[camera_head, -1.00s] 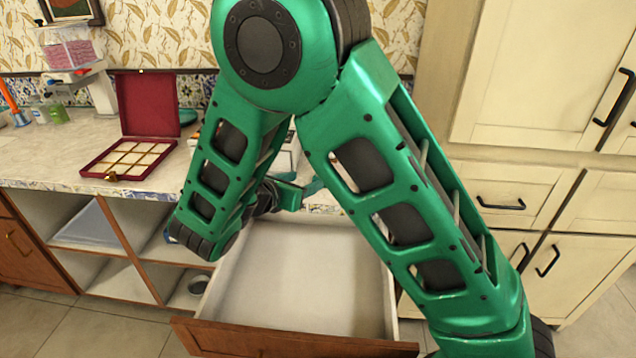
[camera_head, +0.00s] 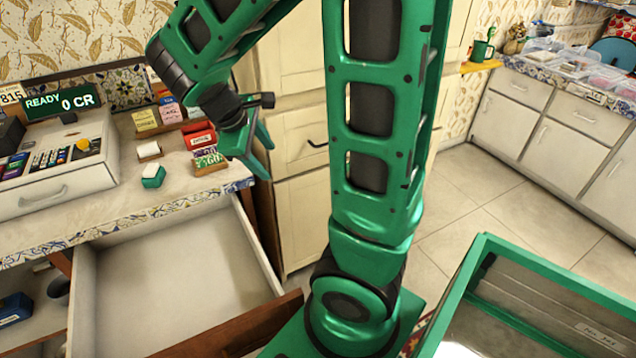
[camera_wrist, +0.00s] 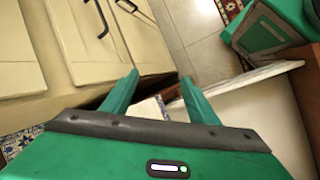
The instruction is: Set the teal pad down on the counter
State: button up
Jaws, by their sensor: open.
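A small teal block with a white top (camera_head: 153,177), which looks like the teal pad, sits on the counter (camera_head: 118,200) in the head view, near the front edge and right of the cash register. My gripper (camera_head: 265,155) is to the right of it, past the counter's right end. Its two green fingers are spread apart with nothing between them. The wrist view also shows the open fingers (camera_wrist: 160,78), with cabinet doors and the drawer edge beyond them. The pad does not show in the wrist view.
An open, empty drawer (camera_head: 175,280) juts out below the counter. The cash register (camera_head: 60,165) stands at left. A brown-based block (camera_head: 149,151) and a card rack (camera_head: 160,120) stand behind the pad. Cream cabinets (camera_head: 305,150) are behind my gripper.

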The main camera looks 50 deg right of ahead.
jog(key=s+r+m+y, duration=0.2)
jog(key=s+m+y, duration=0.3)
jog(key=s+m, duration=0.7)
jog(key=s+a, duration=0.1)
jog(key=s, duration=0.5)
jog(key=shift+m+y, duration=0.3)
jog(key=shift+d, duration=0.1)
jog(key=shift+w+f+g, duration=0.25)
jog(key=shift+w+g, duration=0.05)
jog(key=shift+w, duration=0.25)
